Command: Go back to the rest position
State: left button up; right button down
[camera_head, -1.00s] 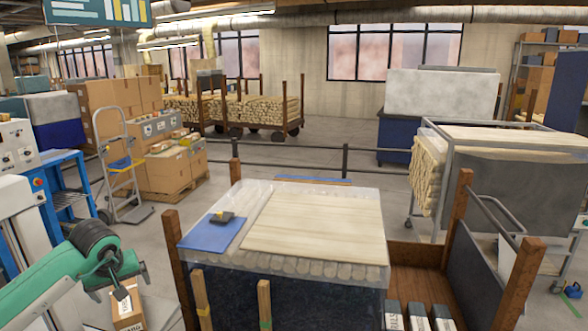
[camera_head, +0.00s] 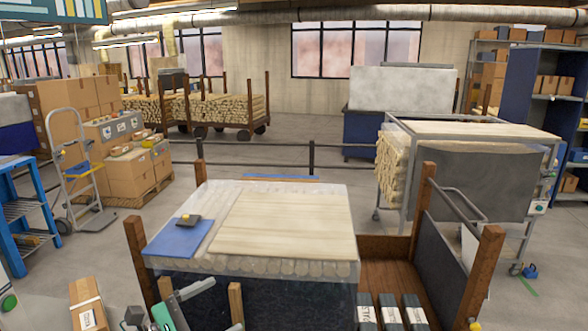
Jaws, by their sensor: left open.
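My left gripper (camera_head: 160,307) shows only in part at the bottom edge of the head view, left of centre. Its green body and grey fingers stand in front of the near left corner of the wood-topped stand, and the jaws are open with nothing seen between them. The rest of the left arm is cut off by the frame. My right gripper is out of view. A cardboard box (camera_head: 84,300) with a white label lies to the left of the left gripper, apart from it.
The stand with a pale board (camera_head: 283,223) and a blue sheet (camera_head: 180,238) is close ahead. Wooden posts (camera_head: 139,262) rise at its corners. Labelled dark boxes (camera_head: 391,314) sit at its right. A hand truck (camera_head: 75,170) and stacked cartons (camera_head: 130,174) stand at left, with open floor behind.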

pick_arm(q)
jog(key=s+a+f+n+t+y, duration=0.2)
jog(key=a+f+n+y, duration=0.3)
jog(key=n, duration=0.7)
jog(key=s+a+f+n+t+y, duration=0.1)
jog(key=a+n+t+y, duration=0.15)
jog(key=n+y, duration=0.7)
jog(key=s+a+f+n+t+y, duration=0.1)
jog(key=s+a+f+n+y, duration=0.2)
jog(key=n, duration=1.1)
jog(key=s+d+f+n+g+h, duration=0.1)
jog(key=s+d+f+n+g, duration=0.1)
jog(key=s+f+n+g, duration=0.7)
jog(key=s+d+f+n+g+h, duration=0.1)
jog(key=s+f+n+g, duration=0.45)
jog(key=s, duration=0.75)
notch_tip(320, 180, down, 34)
jog(key=f+m+b, duration=0.1)
jog(key=m, duration=0.1)
jog(key=s+a+f+g+b, duration=0.1)
jog(key=s+a+f, duration=0.2)
jog(key=s+f, duration=1.6)
jog(key=shift+s+f, duration=0.15)
jog(key=shift+f, duration=0.3)
